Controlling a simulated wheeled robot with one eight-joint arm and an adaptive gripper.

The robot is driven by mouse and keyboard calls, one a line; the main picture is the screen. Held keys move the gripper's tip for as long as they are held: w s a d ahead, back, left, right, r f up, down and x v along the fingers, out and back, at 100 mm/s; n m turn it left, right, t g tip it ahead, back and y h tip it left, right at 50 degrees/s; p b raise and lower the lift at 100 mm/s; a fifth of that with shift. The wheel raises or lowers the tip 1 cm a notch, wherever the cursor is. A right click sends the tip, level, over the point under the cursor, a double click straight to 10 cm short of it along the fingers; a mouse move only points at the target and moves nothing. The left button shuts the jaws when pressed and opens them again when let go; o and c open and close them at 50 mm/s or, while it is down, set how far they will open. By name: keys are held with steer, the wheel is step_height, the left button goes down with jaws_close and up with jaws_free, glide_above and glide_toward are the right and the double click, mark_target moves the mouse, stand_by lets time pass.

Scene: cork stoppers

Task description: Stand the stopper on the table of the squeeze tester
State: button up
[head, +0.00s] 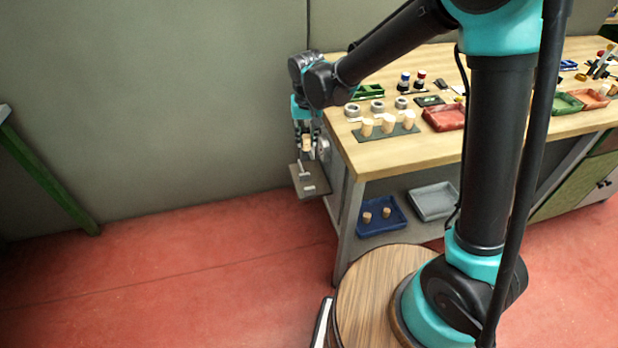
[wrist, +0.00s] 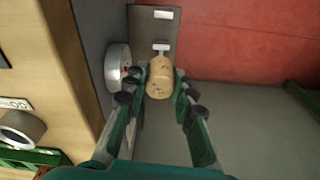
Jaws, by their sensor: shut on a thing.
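My gripper (head: 306,148) is at the left end of the workbench, shut on a cork stopper (head: 307,144). In the wrist view the stopper (wrist: 159,80) is light brown with dark specks, held between the green fingertips (wrist: 161,85). The squeeze tester (head: 311,181) is a grey plate jutting from the bench end, with pale metal parts on it. In the wrist view its plate (wrist: 154,27) lies beyond the stopper, with a round gauge (wrist: 118,66) at the left.
On the bench (head: 440,148), a grey rack (head: 385,133) holds several stoppers in front of tape-like rings. A red tray (head: 445,118) stands beside it. Below, a blue tray (head: 381,217) holds two stoppers next to a grey tray (head: 433,201). Floor left of the tester is clear.

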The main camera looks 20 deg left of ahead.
step_height(320, 180, down, 18)
steer(key=shift+f, duration=0.1)
stand_by(0.5)
steer(key=shift+f, duration=0.1)
steer(key=o, duration=0.7)
steer(key=r, duration=0.4)
steer(key=s+r, duration=0.1)
steer(key=r, duration=0.7)
steer(key=shift+s+d+r, duration=0.1)
steer(key=shift+s+d, duration=0.1)
steer(key=shift+d, duration=0.1)
